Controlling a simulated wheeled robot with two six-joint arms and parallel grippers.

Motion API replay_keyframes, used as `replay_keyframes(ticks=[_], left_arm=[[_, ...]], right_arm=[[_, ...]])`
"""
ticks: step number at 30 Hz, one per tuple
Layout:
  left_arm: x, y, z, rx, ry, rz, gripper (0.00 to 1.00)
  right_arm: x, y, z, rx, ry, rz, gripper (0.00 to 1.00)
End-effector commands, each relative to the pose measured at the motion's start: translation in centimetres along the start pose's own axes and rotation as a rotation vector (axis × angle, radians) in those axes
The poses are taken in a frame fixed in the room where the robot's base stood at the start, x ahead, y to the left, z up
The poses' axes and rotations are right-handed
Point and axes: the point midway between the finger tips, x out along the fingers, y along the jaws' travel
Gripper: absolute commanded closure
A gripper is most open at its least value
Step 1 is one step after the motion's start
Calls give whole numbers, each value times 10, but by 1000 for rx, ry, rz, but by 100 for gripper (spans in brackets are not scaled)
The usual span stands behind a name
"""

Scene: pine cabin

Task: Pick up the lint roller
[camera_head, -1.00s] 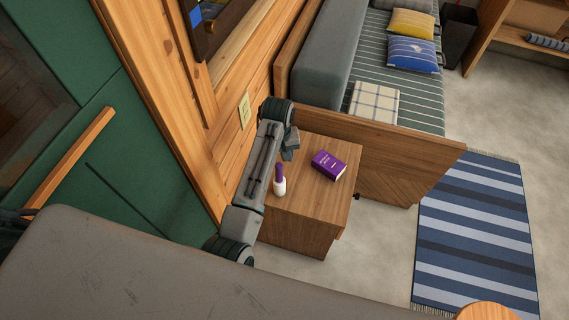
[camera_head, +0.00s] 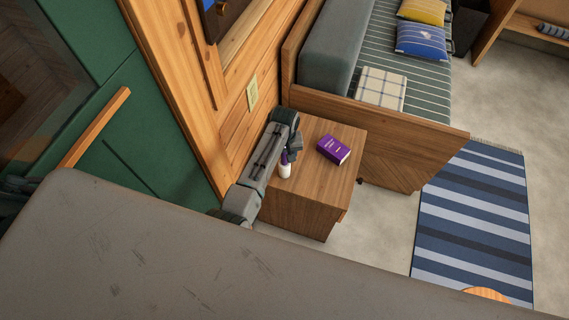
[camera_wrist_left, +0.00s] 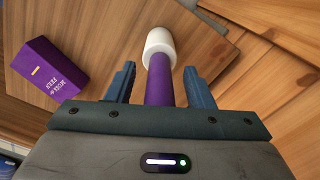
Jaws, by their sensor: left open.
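The lint roller, with a white head and purple handle, stands on the small wooden side table. Its white part (camera_head: 285,171) shows in the head view, with the handle's upper part partly behind my gripper. In the left wrist view its purple handle (camera_wrist_left: 159,84) lies between the two fingers, with the white head beyond them. My left gripper (camera_head: 287,156) is open around the handle; in the wrist view its fingers (camera_wrist_left: 159,84) stand apart on either side, with gaps showing. My right gripper is not in view.
A wooden wall with a light switch (camera_head: 252,91) is close on the left. A bed footboard (camera_head: 400,150) stands behind the table.

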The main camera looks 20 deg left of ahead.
Motion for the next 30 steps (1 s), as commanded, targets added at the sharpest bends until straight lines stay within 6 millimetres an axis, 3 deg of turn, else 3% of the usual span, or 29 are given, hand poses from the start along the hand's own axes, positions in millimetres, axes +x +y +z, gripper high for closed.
replay_keyframes(ticks=[7,14,23,30], left_arm=[[2,0,0,0,1,1,54],[2,0,0,0,0,1,99],[1,0,0,0,1,1,100],[-10,-1,-2,1,1,0,100]], right_arm=[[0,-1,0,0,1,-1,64],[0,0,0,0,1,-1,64],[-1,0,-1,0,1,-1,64],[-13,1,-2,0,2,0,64]])
